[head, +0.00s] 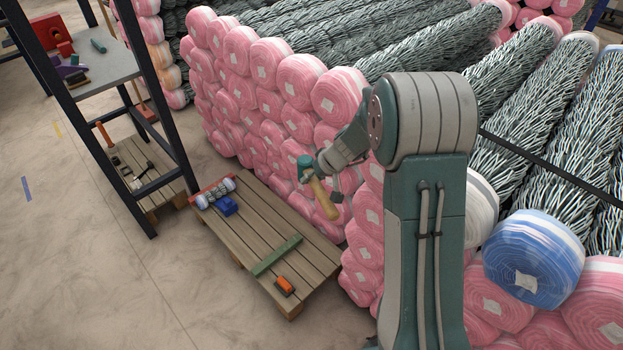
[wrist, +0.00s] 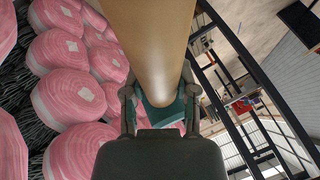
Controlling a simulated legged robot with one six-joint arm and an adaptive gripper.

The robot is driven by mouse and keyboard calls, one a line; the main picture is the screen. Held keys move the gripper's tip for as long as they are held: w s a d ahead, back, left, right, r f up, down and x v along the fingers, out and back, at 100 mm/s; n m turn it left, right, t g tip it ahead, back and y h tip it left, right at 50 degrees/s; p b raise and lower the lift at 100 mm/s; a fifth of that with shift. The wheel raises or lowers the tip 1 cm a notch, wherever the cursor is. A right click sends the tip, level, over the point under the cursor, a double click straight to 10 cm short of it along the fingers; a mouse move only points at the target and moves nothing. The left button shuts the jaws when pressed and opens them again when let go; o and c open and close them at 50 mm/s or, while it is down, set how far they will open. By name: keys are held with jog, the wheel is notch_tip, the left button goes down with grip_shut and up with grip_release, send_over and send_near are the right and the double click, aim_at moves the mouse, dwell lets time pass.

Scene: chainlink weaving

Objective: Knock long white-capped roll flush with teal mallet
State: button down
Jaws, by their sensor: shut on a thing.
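My gripper (head: 318,182) is shut on the wooden handle of the teal mallet (head: 304,168), in front of the pink-capped stack. The teal head is at the upper left and the handle slants down to the right. In the wrist view the tan handle (wrist: 150,45) runs between the fingers (wrist: 160,108), with the teal head behind them. A white-capped roll (head: 482,207) lies to the right of my arm, its end partly hidden by the arm. The mallet is well to the left of it and apart from it. Whether its end stands proud is hard to tell.
Pink-capped rolls (head: 270,60) form a tall wall; a blue-capped roll (head: 533,258) is at the lower right. A black strap (head: 550,165) crosses the rolls. A pallet (head: 235,235) with small items and a dark rack (head: 170,130) stand left.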

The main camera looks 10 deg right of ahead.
jog(key=shift+d+f, duration=0.1)
jog(key=shift+f, duration=0.05)
jog(key=s+f+n+g+h, duration=0.1)
jog(key=s+f+n+g, duration=0.45)
jog(key=s, duration=0.65)
jog(key=s+f+n+g, duration=0.2)
jog(key=s+n+g, duration=0.55)
jog(key=s, duration=0.45)
jog(key=s+d+r+n+h, duration=0.3)
jog(key=d+n+h, duration=0.2)
jog(key=h, duration=0.4)
jog(key=s+d+r+n+h, duration=0.3)
jog(key=d+r+n+h, duration=0.15)
jog(key=h, duration=0.45)
jog(key=shift+w+d+r+n+t+h, duration=0.35)
jog(key=shift+w+r+n+t+h, duration=0.45)
jog(key=shift+t, duration=0.75)
jog(key=shift+w+d+r+n+t+h, duration=0.3)
jog(key=shift+w+n+t+h, duration=0.35)
jog(key=shift+n+t+h, duration=0.65)
jog(key=shift+w+d+r+n+t+h, duration=0.45)
jog(key=shift+w+n+t, duration=0.3)
jog(key=shift+t, duration=1)
